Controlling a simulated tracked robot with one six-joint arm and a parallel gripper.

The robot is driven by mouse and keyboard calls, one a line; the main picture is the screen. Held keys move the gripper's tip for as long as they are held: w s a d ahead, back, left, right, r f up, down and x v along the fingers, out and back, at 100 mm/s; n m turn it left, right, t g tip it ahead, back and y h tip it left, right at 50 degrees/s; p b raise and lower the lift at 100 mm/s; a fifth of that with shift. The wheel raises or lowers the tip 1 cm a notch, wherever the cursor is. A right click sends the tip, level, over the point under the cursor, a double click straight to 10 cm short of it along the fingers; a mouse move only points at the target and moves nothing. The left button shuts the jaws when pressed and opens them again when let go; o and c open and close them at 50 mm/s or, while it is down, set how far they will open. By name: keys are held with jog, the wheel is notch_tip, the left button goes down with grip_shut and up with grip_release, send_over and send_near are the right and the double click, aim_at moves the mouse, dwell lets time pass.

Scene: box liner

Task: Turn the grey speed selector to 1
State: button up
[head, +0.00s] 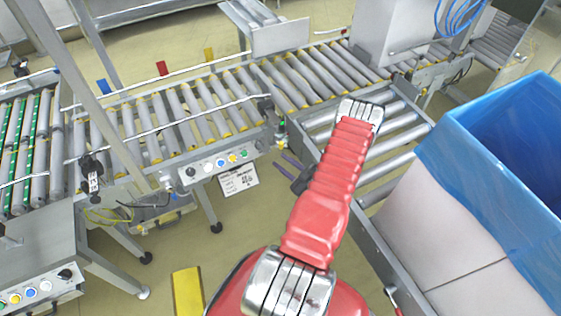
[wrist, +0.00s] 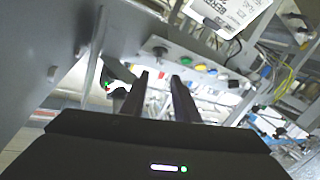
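A slanted grey control panel (head: 218,163) is on the front of the roller conveyor, left of my arm in the head view. A grey-looking knob (head: 259,145) is at its right end, beside the green button; I take it as the speed selector. The same knob shows dark in the wrist view (wrist: 160,52). Its setting is too small to read. A black knob (head: 191,172) is at the panel's left end. My gripper (head: 286,161) is to the right of the panel, apart from it. Its two fingers (wrist: 160,78) are open and empty, pointing toward the knob.
White, blue, yellow and green buttons (head: 244,154) lie between the knobs. A white label (head: 238,180) hangs below the panel. A second panel (head: 40,288) is at lower left. A blue-lined box (head: 435,205) stands at right. Grey metal (wrist: 45,50) fills the wrist view's left.

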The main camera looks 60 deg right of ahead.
jog(key=w+a+r+n+g+y, duration=0.3)
jog(key=w+a+n+y, duration=0.3)
jog(key=w, duration=0.7)
jog(key=w+r+m+g+h, duration=0.1)
jog(key=w+r+g+h, duration=0.1)
jog(key=w+r, duration=0.4)
jog(key=w+r+g+h, duration=0.1)
jog(key=w+r+h, duration=0.15)
jog(key=r, duration=0.55)
jog(key=w+a+r+m+g+h, duration=0.1)
jog(key=a+r, duration=0.2)
jog(key=r, duration=0.4)
jog(key=w+a+r+m+g+h, duration=0.1)
jog(key=w+a+r, duration=0.15)
jog(key=r, duration=0.55)
jog(key=s+a+r+m, duration=0.1)
jog(key=s+a+r, duration=0.2)
jog(key=a+r, duration=0.15)
jog(key=s+a+r+m+g, duration=0.1)
jog(key=s+a+r, duration=0.15)
jog(key=a, duration=0.35)
jog(key=s+a+r+m, duration=0.1)
jog(key=s+a+r, duration=0.1)
jog(key=a+r, duration=0.25)
jog(key=s+a+r+g+y, duration=0.1)
jog(key=s+a+y, duration=0.3)
jog(key=s+a, duration=1.5)
jog(key=shift+s+a+g, duration=0.15)
jog(key=shift+a+g, duration=0.65)
jog(key=shift+a, duration=0.05)
